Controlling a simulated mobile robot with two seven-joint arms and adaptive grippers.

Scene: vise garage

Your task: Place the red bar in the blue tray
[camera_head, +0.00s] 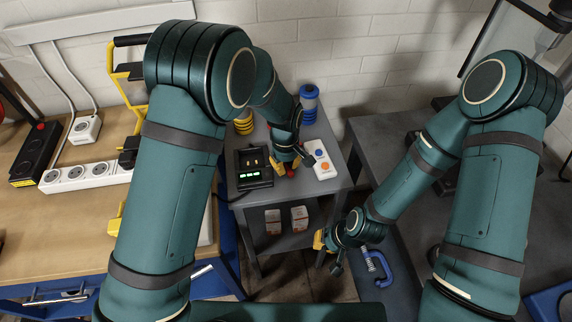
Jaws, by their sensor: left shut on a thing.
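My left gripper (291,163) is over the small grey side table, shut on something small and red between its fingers. This looks like the red bar (292,172), mostly hidden by the fingers. My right gripper (326,256) hangs lower, to the right of the side table. Its jaws are too small and angled to tell whether they are open. A blue edge at the bottom right may be the blue tray (549,303), cut off by the picture's border.
On the side table (334,184) are a black charger (254,167), a white button box (320,160) and a blue spool (309,103). A blue clamp (379,267) lies right of my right gripper. The wooden bench (40,235) holds power strips. A grey workbench (385,132) stands right.

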